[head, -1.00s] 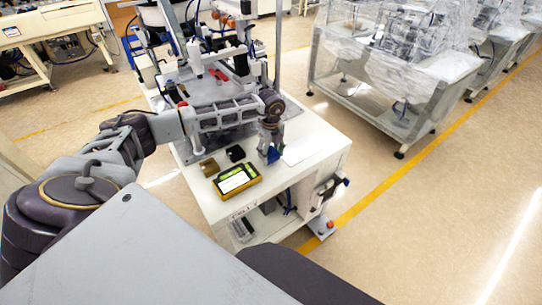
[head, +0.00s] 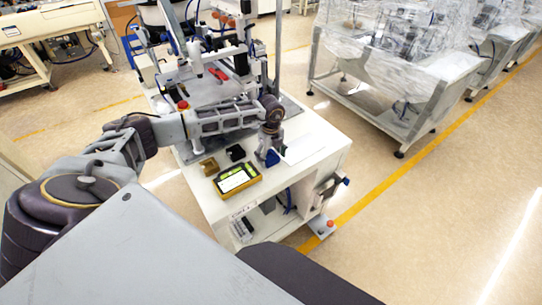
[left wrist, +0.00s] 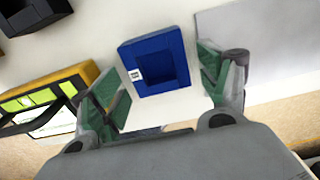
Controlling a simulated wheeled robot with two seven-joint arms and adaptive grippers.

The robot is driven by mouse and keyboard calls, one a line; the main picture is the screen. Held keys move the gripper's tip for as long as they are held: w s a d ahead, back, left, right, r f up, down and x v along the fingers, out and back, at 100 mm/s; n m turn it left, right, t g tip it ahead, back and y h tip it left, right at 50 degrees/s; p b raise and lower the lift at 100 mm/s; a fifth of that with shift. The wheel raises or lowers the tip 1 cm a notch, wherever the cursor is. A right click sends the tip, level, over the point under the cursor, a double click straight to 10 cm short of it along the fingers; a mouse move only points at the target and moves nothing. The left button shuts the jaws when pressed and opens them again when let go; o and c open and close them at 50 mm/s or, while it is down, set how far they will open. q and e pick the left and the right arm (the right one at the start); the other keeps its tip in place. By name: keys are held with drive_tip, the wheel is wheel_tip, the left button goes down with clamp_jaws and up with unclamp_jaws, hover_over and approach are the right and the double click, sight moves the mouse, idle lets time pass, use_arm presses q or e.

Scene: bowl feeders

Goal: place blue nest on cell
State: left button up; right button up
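The blue nest (left wrist: 154,62) is a square block with a recess and a small white label. It lies on the white cell top (head: 221,209), near its right front part. In the head view the blue nest (head: 272,158) shows just below my left gripper (head: 269,149). In the left wrist view, my left gripper (left wrist: 161,92) is open, with green-padded fingers on both sides of the nest. My right gripper is not in view.
A yellow-framed panel (head: 237,178), a black nest (head: 236,153) and a gold nest (head: 209,166) are on the cell top left of the blue nest. A pale plate (head: 303,149) lies to its right. A machine frame stands behind; a plastic-wrapped cart (head: 392,75) stands apart to the right.

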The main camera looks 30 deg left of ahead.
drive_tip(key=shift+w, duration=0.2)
use_arm(q)
drive_tip(key=shift+r, duration=0.6)
wheel_tip(320, 180, up, 11)
drive_tip(key=shift+b, duration=0.35)
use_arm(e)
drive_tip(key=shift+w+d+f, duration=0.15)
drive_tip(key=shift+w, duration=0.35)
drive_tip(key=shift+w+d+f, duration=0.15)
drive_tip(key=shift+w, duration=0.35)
